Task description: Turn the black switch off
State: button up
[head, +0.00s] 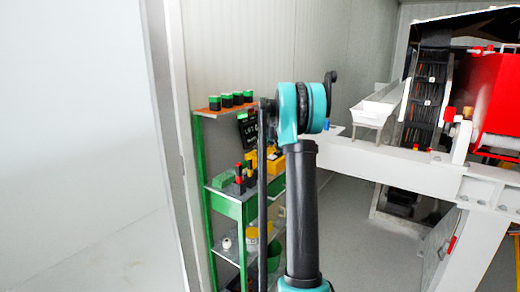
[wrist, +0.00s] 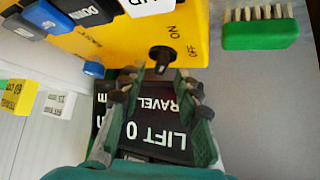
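Which label the knob points to is hard to tell. My gripper (wrist: 160,82) is open, its two fingers apart, with the tips just short of the knob and on either side of it. Nothing is seen between the fingers except the background. In the head view the yellow box (head: 275,163) shows partly behind my arm; the switch and my gripper cannot be made out there.
A black panel reading LIFT and TRAVEL (wrist: 150,125) lies behind my fingers. Blue and grey buttons (wrist: 47,17) are on the box; a green brush (wrist: 260,33) lies right of it. The green shelf (head: 232,207) stands by the wall, and a white beam (head: 400,168) is at right.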

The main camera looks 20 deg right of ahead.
jog(key=shift+x, duration=1.05)
grip_shut()
